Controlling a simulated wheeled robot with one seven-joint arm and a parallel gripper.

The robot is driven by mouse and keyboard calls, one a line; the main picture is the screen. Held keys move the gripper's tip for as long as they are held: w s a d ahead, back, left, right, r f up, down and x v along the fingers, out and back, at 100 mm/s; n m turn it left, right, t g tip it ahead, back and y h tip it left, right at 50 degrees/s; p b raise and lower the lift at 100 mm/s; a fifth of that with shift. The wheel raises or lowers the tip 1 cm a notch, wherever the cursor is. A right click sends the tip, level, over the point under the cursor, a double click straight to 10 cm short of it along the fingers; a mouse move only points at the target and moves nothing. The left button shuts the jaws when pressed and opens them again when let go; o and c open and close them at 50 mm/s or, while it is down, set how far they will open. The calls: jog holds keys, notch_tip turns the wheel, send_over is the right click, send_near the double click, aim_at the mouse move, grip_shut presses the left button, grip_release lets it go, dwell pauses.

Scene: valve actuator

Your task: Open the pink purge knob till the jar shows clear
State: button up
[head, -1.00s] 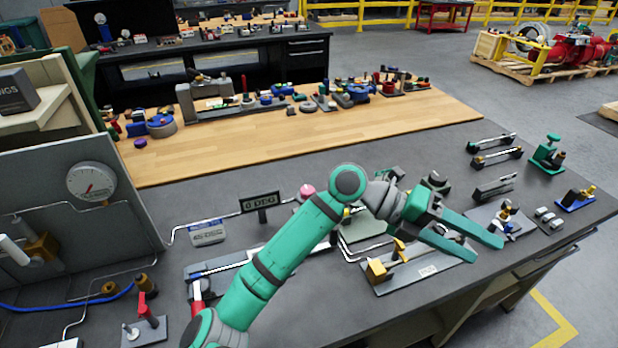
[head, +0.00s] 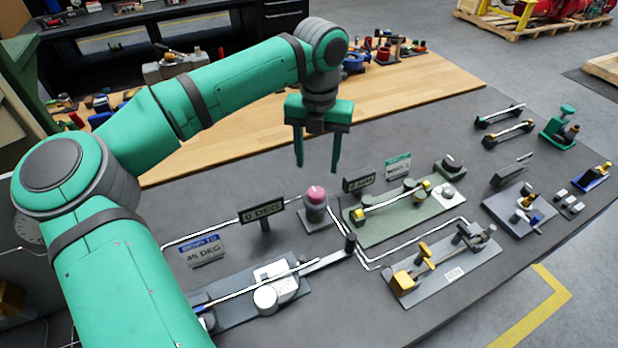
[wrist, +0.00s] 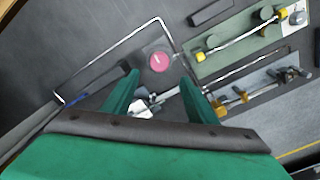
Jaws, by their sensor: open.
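The pink purge knob (head: 316,194) sits on top of a short grey cylinder on a small grey plate. My gripper (head: 317,168) is open, pointing down, with its fingertips above the knob and apart from it. In the wrist view the knob (wrist: 158,62) shows beyond the gap between the two green fingers (wrist: 159,79), with nothing between them. I cannot clearly tell which thing is the jar. A pale round part (head: 448,192) stands at the right end of the green plate, and a whitish cylinder (head: 265,298) stands on the front plate.
A "0 DEG" display (head: 261,210) stands left of the knob, with a "45 DEG" sign (head: 203,250) further left. The green plate (head: 410,222) with a yellow-ended rod lies close on the right.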

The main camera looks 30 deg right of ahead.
aim_at(315, 192)
notch_tip(315, 192, down, 11)
jog(key=shift+w+r, duration=0.1)
jog(key=shift+r, duration=0.05)
dwell(0.4)
jog(key=c, duration=1.1)
